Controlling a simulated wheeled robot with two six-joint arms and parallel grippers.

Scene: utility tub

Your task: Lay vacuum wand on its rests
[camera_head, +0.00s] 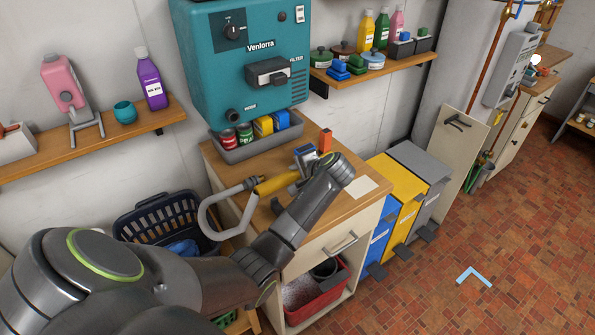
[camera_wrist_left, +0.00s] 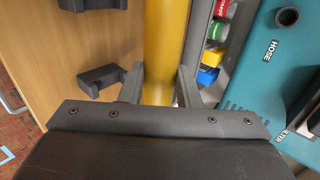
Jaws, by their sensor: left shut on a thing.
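The vacuum wand has a yellow tube (camera_head: 276,184) and a grey, hooked end (camera_head: 213,216) that reaches left past the counter edge. My left gripper (camera_head: 298,174) is shut around the yellow tube above the wooden counter. In the left wrist view, the yellow tube (camera_wrist_left: 165,45) runs between the two fingers of my left gripper (camera_wrist_left: 160,88). Two dark, notched rests stand on the counter to the left of the tube there, one nearer (camera_wrist_left: 102,79) and one at the top edge (camera_wrist_left: 92,4). The wand is apart from both. My right gripper is out of view.
The teal vacuum unit (camera_head: 215,75) hangs above the counter's back. A grey tray (camera_head: 253,142) with cans and boxes stands beneath it. A blue basket (camera_head: 150,215) sits left of the counter (camera_head: 350,213); yellow and grey bins (camera_head: 398,185) stand right.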

